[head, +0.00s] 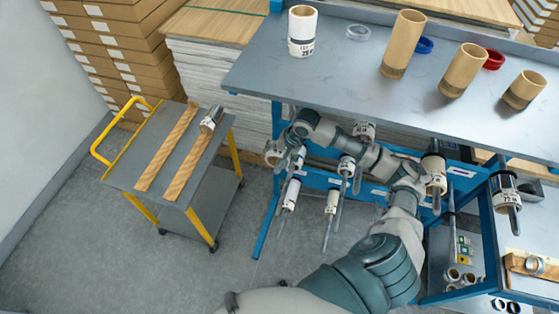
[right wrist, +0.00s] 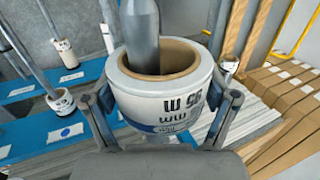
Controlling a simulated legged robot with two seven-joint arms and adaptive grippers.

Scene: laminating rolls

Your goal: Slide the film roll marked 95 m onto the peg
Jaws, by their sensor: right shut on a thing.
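The white film roll (right wrist: 165,105) with a tan core fills the middle of the right wrist view. Its printed mark is upside down there and looks like 95 m. My right gripper (right wrist: 160,100) is shut on it, one finger on each side. In the head view my right gripper (head: 285,147) is below the bench's left front edge, and the roll there is small and partly hidden. My left gripper is not in view.
Other pegs carry rolls, such as one white roll (head: 291,195) and another (head: 332,202), close to my arm. A bench (head: 345,85) with several rolls stands above. A yellow-handled cart (head: 160,160) stands left, with open floor in front.

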